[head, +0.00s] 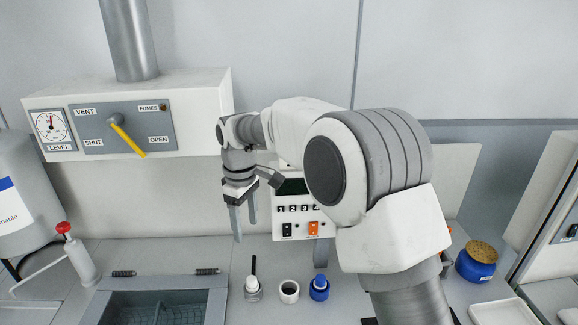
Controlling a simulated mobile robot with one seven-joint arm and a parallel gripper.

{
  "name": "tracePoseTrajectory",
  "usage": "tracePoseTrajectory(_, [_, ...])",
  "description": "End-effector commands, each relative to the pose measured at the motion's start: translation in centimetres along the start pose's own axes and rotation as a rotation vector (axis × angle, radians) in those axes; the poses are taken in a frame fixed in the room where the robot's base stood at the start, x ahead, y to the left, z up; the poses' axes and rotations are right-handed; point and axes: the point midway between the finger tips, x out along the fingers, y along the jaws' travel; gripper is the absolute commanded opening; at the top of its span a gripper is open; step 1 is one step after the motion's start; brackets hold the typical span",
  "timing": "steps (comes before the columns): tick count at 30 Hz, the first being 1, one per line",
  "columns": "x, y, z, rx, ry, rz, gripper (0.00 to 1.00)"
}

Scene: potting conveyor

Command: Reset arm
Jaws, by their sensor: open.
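My gripper (244,222) hangs from my white and grey arm, pointing down, in the middle of the head view. Its two grey fingers are apart and nothing is between them. It is above the worktop (200,255), in front of the back wall and left of a white control box (303,225) with number keys, a black switch and an orange switch. My arm hides part of that box and much of the right side of the worktop.
A vent box (195,120) with a yellow lever (127,135) is at upper left. Below stand a glass bottle (253,288), white jar (289,291) and blue-capped bottle (319,288). A sunken basin (160,308), red-knobbed pump (82,262), blue pot (476,262) and white tray (503,313) surround them.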

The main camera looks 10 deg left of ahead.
Motion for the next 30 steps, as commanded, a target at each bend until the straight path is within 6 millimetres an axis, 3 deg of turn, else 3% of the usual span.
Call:
tracePoseTrajectory(5, [-2.6,0.7,2.7,0.075,0.019,0.028,0.68])
tracePoseTrajectory(16, [-10.7,0.5,15.0,0.417,0.107,0.133,0.68])
tracePoseTrajectory(24, [-13.7,-2.4,23.8,0.679,0.184,0.200,0.68])
tracePoseTrajectory(30, [-14.4,-5.6,29.7,0.873,0.249,0.245,0.68])
